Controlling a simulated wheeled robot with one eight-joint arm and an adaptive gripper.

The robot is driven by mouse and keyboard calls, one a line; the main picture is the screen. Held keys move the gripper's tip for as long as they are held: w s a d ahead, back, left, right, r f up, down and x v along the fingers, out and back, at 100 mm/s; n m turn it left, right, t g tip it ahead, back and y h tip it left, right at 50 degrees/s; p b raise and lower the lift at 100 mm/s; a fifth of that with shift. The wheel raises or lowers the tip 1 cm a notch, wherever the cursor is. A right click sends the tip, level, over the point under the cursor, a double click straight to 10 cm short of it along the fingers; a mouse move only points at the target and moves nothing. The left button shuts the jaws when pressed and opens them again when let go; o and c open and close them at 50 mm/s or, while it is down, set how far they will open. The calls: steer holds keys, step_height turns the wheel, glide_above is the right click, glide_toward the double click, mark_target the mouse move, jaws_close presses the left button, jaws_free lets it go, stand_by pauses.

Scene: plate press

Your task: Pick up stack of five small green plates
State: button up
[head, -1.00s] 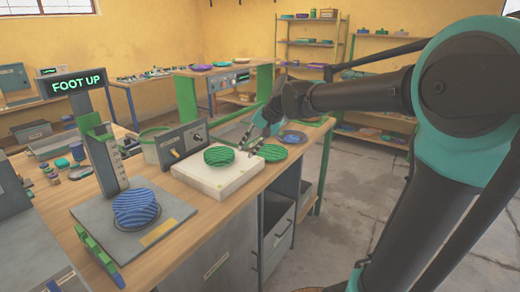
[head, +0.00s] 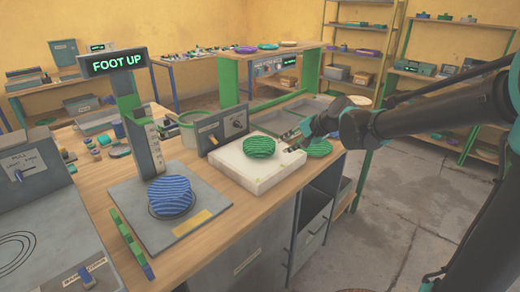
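A stack of small green striped plates (head: 260,147) sits on a white block (head: 242,169) on the wooden bench. The single plates are too small to count. More green striped plates (head: 319,149) lie on the bench just right of the block. My gripper (head: 291,141) is between the two green piles, close to the right side of the stack on the block. Its two fingers look spread, point left and show nothing between them. I cannot tell whether a finger touches the stack.
A blue striped stack (head: 170,196) sits on the grey press base (head: 137,240) under the lit "FOOT UP" sign (head: 114,64). A grey control box (head: 222,130) stands behind the block. Clear floor (head: 415,210) lies right of the bench.

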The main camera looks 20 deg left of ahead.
mark_target(272, 151)
steer(key=shift+s+x, duration=0.1)
steer(key=shift+x, duration=1.9)
steer(key=shift+s+x, duration=0.15)
steer(key=shift+x, duration=1.85)
steer(key=shift+a+r, duration=0.1)
steer(key=shift+a, duration=0.05)
steer(key=shift+c, duration=0.6)
jaws_close()
